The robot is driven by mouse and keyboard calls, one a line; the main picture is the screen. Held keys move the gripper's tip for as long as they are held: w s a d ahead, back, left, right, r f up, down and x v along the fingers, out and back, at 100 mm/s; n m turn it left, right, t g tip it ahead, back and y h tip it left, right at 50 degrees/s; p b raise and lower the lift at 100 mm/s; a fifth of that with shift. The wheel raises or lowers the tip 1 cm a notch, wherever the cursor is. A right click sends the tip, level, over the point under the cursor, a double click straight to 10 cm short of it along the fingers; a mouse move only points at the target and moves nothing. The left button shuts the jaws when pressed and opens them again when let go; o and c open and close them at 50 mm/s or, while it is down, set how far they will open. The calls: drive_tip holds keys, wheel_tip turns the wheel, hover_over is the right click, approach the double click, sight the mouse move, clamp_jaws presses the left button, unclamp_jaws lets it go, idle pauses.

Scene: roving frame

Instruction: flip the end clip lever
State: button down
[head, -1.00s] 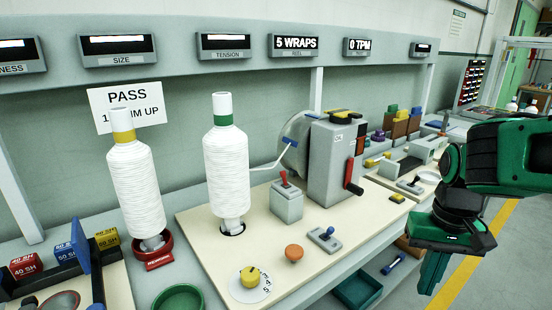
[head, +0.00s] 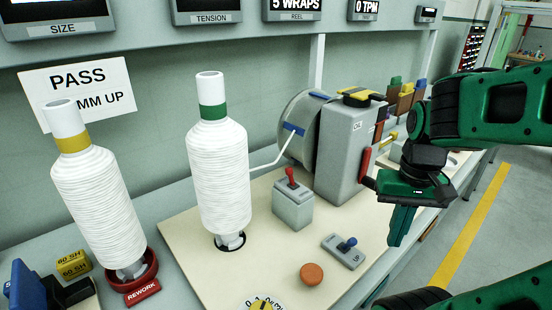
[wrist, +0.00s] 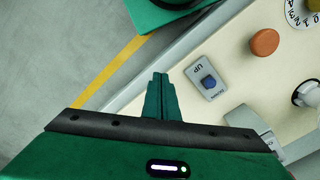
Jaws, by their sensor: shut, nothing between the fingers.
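No part is legibly marked as the end clip lever. A small grey switch plate (head: 344,252) with a blue-knobbed lever (head: 348,243) lies on the cream board, marked UP at its near end. The wrist view shows the blue knob (wrist: 208,82) between the words UP and DOWN. A red-handled lever (head: 291,177) stands on a grey box behind it. My gripper (head: 396,241) is shut and empty, pointing down to the right of the switch plate and apart from it. In the wrist view its fingertips (wrist: 160,77) are left of the plate, over the bench edge.
A reel machine (head: 338,150) with a red side handle (head: 364,166) stands behind my gripper. Two white yarn cones, one green-banded (head: 219,180) and one yellow-banded (head: 100,205), stand left. An orange button (head: 312,274) and a numbered dial (head: 262,306) lie near the front.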

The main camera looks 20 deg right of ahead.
wheel_tip(320, 180, up, 12)
drive_tip(key=n+g+y, duration=0.1)
drive_tip(key=n+g, duration=0.1)
drive_tip(key=n, duration=0.9)
hover_over(291, 172)
drive_tip(key=w+a+r+n, duration=0.3)
drive_tip(key=w+r+n, duration=0.1)
drive_tip(key=w, duration=0.3)
drive_tip(key=shift+a+n, duration=0.3)
drive_tip(key=shift+n, duration=0.6)
drive_tip(key=shift+f, duration=0.1)
